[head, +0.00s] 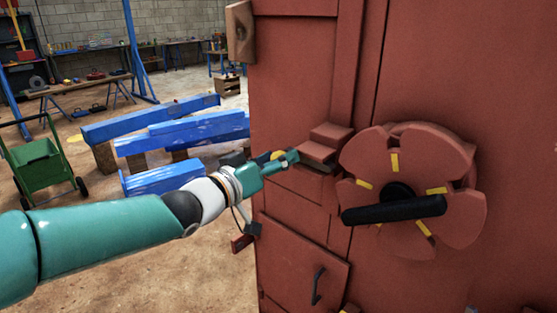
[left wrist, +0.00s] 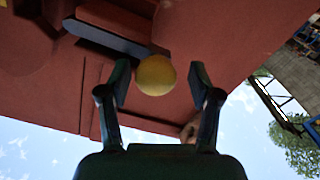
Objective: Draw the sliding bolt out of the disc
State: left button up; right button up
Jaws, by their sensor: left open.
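The red slotted disc (head: 455,195) stands on the front of the red machine, with yellow marks and a black bar handle (head: 395,209) across it. To its left, the red bolt housing (head: 331,133) sits on the machine face. A yellow ball knob (left wrist: 155,75), likely the bolt's, shows in the left wrist view, and partly behind my gripper in the head view (head: 277,155). My left gripper (head: 284,162) is open around the knob, with a gap on both sides in the left wrist view (left wrist: 160,85). Whether the bolt sits in the disc is hidden. My right gripper is not seen.
The red machine body (head: 295,60) fills the right side, with a small handled door (head: 300,270) below. Blue beams (head: 165,135) on wooden blocks and a green cart (head: 38,165) stand left on the floor. Open floor lies below my left arm.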

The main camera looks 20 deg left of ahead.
pick_arm(q)
jog(key=v, duration=1.2)
jog(key=shift+f, duration=0.15)
